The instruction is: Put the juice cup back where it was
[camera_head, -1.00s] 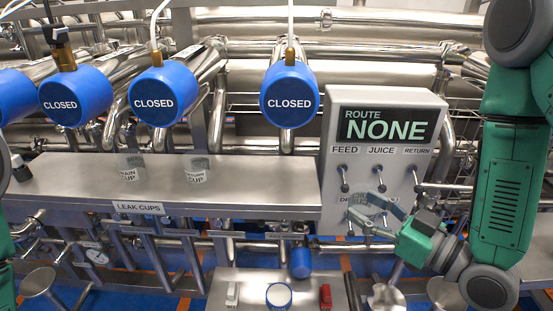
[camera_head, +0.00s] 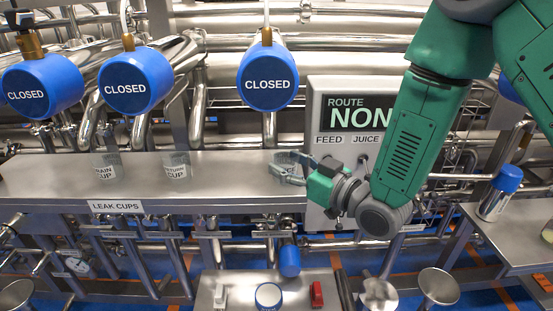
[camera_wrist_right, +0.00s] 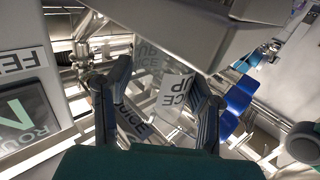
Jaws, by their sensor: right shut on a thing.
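The juice cup (camera_wrist_right: 176,95) is clear with a white label, and it sits between the fingers of my right gripper (camera_wrist_right: 158,100) in the wrist view. In the head view my right gripper (camera_head: 291,168) is shut on it at the right end of the steel leak cups shelf (camera_head: 228,178). The cup is mostly hidden there, and I cannot tell whether it touches the shelf. The drain cup (camera_head: 106,167) and return cup (camera_head: 177,166) stand upright on the shelf to the left. My left gripper is not in view.
The route panel (camera_head: 345,110), reading NONE, stands right beside my right gripper, partly behind my arm. Blue valves marked CLOSED (camera_head: 268,80) hang above the shelf. The shelf between the return cup and my gripper is clear. A blue-capped bottle (camera_head: 498,195) stands at right.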

